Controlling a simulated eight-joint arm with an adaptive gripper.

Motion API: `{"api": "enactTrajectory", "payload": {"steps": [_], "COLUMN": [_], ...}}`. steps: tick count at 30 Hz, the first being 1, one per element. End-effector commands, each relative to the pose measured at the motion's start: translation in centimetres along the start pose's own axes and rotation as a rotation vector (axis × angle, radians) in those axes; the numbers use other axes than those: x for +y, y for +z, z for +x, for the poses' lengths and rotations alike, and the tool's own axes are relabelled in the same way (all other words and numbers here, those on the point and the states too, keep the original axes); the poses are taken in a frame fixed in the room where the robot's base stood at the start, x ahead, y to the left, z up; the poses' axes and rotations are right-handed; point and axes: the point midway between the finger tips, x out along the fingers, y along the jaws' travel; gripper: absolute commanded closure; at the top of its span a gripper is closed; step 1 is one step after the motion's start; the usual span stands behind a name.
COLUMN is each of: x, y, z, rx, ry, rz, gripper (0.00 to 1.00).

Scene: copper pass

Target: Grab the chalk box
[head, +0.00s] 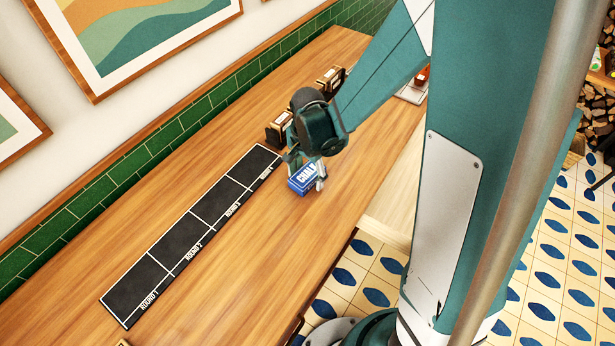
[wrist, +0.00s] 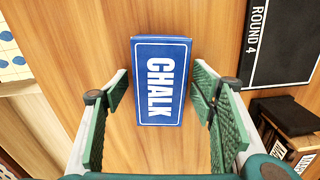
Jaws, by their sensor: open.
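The chalk box (head: 301,178) is a blue box with white lettering, lying on the wooden counter near the far end of the black mat. In the wrist view the chalk box (wrist: 160,82) lies ahead of and between my fingers, its lower end near the fingertips. My gripper (head: 306,176) is over the box from above and partly hides it in the head view. In the wrist view my gripper (wrist: 160,90) is open, with a green finger pad on each side and a gap to the box on both sides. I cannot tell the remaining height.
The black mat with round labels (head: 188,232) runs along the counter (head: 250,255). A dark holder (head: 279,130) stands close behind my gripper, another (head: 330,80) farther back. It also shows in the wrist view (wrist: 290,118). A green tiled wall (head: 100,190) borders the counter; its front is clear.

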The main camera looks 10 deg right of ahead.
Motion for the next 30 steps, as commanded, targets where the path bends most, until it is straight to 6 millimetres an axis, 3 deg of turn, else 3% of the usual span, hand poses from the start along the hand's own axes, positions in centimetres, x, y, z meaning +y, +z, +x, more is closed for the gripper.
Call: {"api": "enactTrajectory", "payload": {"steps": [8,16,30], "x": [0.00,0.00,-0.01], "y": [0.00,0.00,-0.01], "z": [-0.01,-0.01,-0.48], "rx": [0.000,0.000,0.000], "ry": [0.000,0.000,0.000], "rz": [0.000,0.000,0.000], "gripper": [0.43,0.76,0.76]}}
